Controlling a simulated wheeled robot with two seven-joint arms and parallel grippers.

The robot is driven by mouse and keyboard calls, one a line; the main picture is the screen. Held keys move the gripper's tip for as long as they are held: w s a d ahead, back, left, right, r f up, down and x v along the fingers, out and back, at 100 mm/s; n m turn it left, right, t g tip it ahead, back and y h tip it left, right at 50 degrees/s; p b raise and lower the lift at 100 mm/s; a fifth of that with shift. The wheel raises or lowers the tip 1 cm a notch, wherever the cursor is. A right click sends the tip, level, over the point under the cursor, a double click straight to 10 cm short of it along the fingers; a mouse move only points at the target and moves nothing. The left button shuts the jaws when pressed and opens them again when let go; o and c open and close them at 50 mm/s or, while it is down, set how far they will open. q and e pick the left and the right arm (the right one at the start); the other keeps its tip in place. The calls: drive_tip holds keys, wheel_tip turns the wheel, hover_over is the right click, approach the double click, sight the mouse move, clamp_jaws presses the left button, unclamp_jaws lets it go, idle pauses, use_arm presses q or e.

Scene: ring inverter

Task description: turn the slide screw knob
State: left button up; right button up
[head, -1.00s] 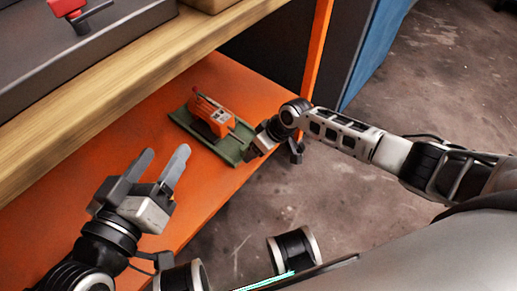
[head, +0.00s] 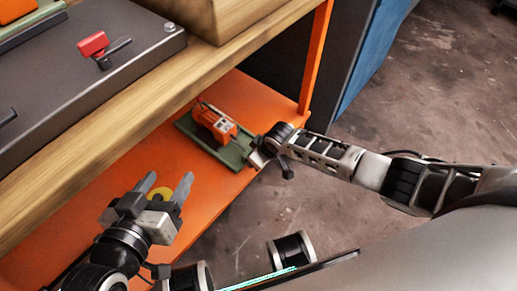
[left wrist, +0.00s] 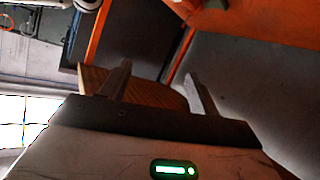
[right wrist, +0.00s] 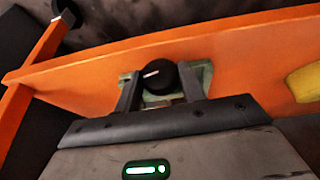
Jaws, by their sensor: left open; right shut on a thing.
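The slide device, an orange block (head: 215,122) on a green base (head: 194,134), sits on the orange shelf in the head view. Its round black knob (right wrist: 158,76), with a white mark, shows in the right wrist view between the fingers of my right gripper (right wrist: 157,92). My right gripper (head: 256,157) is shut on the knob at the near right end of the base in the head view, where the arm hides the knob. My left gripper (head: 165,184) is open and empty, left of and nearer than the device. The left wrist view shows its spread fingers (left wrist: 158,80).
The orange shelf (head: 120,180) lies beneath the wooden worktop (head: 150,105). A yellow round thing (head: 160,194) shows behind my left fingers. A grey box (head: 70,85) with a red-handled lever (head: 93,44) stands on the worktop. An orange post (head: 318,60) rises behind my right arm.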

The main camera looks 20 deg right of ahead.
drive_tip(key=shift+s+a+r+t+h+p, duration=0.2)
drive_tip(key=shift+t+h+p, duration=0.1)
drive_tip(key=shift+h+p, duration=0.3)
use_arm(q)
drive_tip(key=shift+a+f+g+y+p, duration=0.2)
drive_tip(key=shift+f+g, duration=0.1)
drive_tip(key=shift+f, duration=0.15)
drive_tip(key=shift+a+f+g+y+p, duration=0.2)
drive_tip(key=shift+f+g, duration=0.1)
drive_tip(key=shift+f, duration=0.15)
use_arm(e)
drive_tip(key=shift+f+n+t+h, duration=0.25)
drive_tip(key=shift+n+t+h, duration=0.05)
drive_tip(key=shift+t+h, duration=0.45)
drive_tip(key=o, duration=1)
drive_tip(key=shift+s+r+p, duration=0.15)
drive_tip(key=shift+r+p, duration=0.25)
drive_tip(key=shift+r, duration=0.1)
use_arm(q)
drive_tip(key=s+a+r+n+y+p, duration=0.1)
drive_tip(key=a+r+p, duration=0.2)
drive_tip(key=r+p, duration=0.4)
drive_tip(key=shift+s+r+p, duration=0.25)
drive_tip(key=shift+r+p, duration=0.05)
drive_tip(key=shift+p, duration=0.1)
use_arm(e)
drive_tip(key=v, duration=1.4)
drive_tip(key=shift+s+a+r, duration=0.25)
drive_tip(key=shift+r, duration=0.05)
